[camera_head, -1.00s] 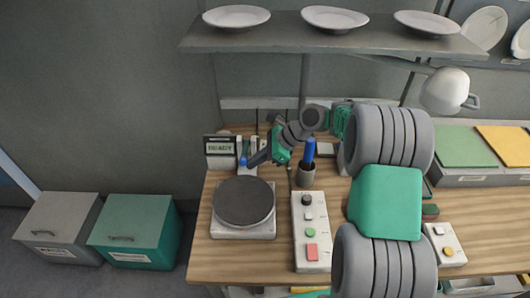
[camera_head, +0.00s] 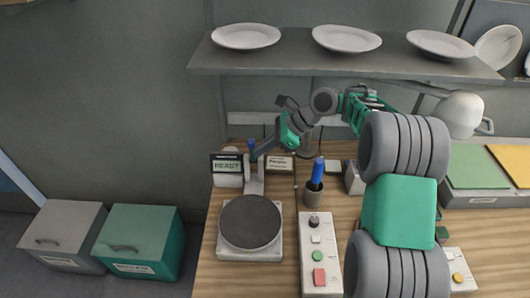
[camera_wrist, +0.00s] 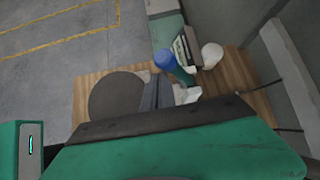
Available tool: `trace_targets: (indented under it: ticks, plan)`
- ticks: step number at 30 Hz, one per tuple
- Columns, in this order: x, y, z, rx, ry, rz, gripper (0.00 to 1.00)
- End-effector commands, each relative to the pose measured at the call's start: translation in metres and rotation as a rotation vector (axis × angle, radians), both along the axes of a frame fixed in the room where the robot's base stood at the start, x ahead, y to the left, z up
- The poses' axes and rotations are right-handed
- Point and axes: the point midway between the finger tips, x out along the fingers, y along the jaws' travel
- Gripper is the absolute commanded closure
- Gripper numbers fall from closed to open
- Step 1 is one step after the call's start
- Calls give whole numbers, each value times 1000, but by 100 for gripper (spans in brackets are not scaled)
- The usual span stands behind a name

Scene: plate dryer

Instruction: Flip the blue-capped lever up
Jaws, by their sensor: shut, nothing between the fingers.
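The blue-capped lever stands roughly upright at the back left of the bench in the head view, its blue cap (camera_head: 251,144) above a pale grey base (camera_head: 254,183). My gripper (camera_head: 257,154) is shut and empty, its dark fingertips close beside the lever just below the cap. In the wrist view the blue cap (camera_wrist: 164,60) shows just beyond the fingertips of my gripper (camera_wrist: 157,82). I cannot tell whether the fingers touch the lever.
A READY display (camera_head: 227,167) stands left of the lever. A round dark hotplate (camera_head: 250,222) is in front. A cup (camera_head: 313,196) with a blue item and a button panel (camera_head: 320,255) are to the right. A shelf with plates (camera_head: 345,62) hangs above.

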Motion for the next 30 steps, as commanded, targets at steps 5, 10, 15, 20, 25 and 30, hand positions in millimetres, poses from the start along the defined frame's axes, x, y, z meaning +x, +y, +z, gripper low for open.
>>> trace_targets:
  ticks: [5,10,15,20,25,30]
  plan:
    - [0,1,3,1,-1,4,100]
    - [0,1,4,1,0,4,100]
    - [0,1,4,0,-1,4,100]
    - [0,1,4,0,-1,4,100]
    - [0,-8,12,0,-2,1,100]
    - [-3,-44,24,-1,1,-5,100]
